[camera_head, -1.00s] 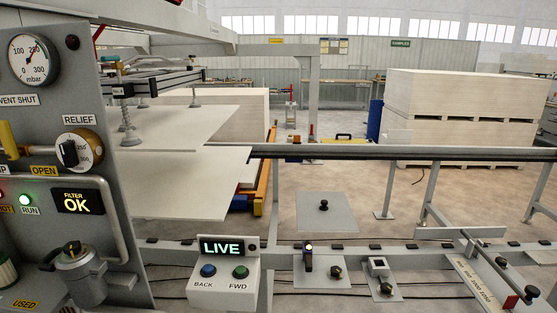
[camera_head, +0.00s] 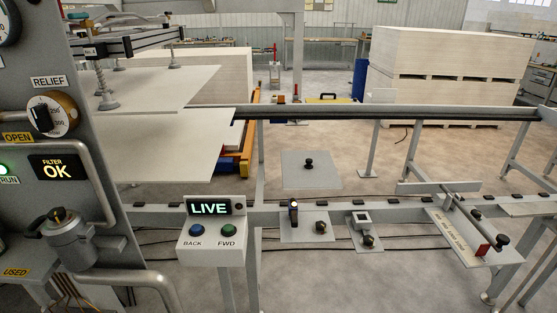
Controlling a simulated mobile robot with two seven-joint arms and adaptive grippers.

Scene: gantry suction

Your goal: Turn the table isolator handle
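A control box (camera_head: 212,248) with a lit display reading LIVE (camera_head: 209,208) stands on the table rail left of centre. It has a blue BACK button (camera_head: 195,230) and a green FWD button (camera_head: 228,230). Just right of it, a small upright dark handle (camera_head: 294,212) with a pale top stands on a grey plate (camera_head: 292,236). A black knob (camera_head: 321,227) sits on the same plate. No label names the isolator, so I cannot tell for sure which handle it is. Neither of my grippers is in view.
A grey panel (camera_head: 85,140) with a RELIEF knob and a filter canister (camera_head: 70,238) fills the left. Pale boards (camera_head: 165,150) lie behind it. More plates with knobs (camera_head: 368,240) and a bar with black handles (camera_head: 470,222) are to the right. Cables run below the rail.

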